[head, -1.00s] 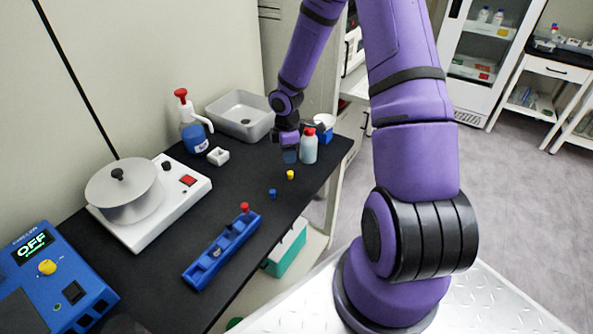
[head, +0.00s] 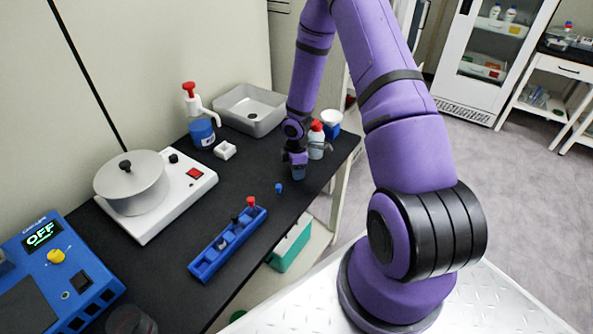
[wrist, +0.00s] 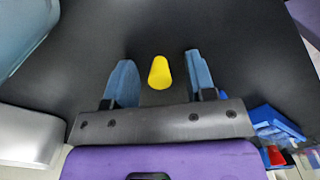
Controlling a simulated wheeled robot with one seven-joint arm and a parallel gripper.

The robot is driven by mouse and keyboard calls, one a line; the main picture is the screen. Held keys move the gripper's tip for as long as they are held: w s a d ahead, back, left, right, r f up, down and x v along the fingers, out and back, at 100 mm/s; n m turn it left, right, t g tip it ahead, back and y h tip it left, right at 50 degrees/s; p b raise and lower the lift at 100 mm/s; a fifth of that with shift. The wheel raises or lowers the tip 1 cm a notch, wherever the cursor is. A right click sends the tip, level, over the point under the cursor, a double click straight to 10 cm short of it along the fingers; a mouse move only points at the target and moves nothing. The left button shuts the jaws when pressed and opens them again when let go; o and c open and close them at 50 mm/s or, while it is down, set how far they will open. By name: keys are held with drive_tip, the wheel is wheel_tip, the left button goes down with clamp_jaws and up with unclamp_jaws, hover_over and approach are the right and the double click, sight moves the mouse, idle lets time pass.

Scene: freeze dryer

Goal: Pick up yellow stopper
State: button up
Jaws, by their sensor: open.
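The yellow stopper (wrist: 159,73) stands on the black bench top in the wrist view, between the two blue fingers of my gripper (wrist: 158,66). Dark gaps show between it and both fingers, so it is not gripped. In the head view my gripper (head: 298,172) points down low over the bench, just left of a red-capped bottle. The yellow stopper cannot be seen there; my gripper appears to hide it.
A small blue stopper (head: 279,188) stands near my gripper. A red-capped bottle (head: 316,148) is close on its right. A blue rack (head: 204,267) with a red stopper (head: 251,202) lies nearer. A grey basin (head: 228,108) and a white block (head: 225,151) stand behind.

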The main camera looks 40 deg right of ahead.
clamp_jaws()
drive_tip(key=shift+r, duration=0.1)
idle(0.4)
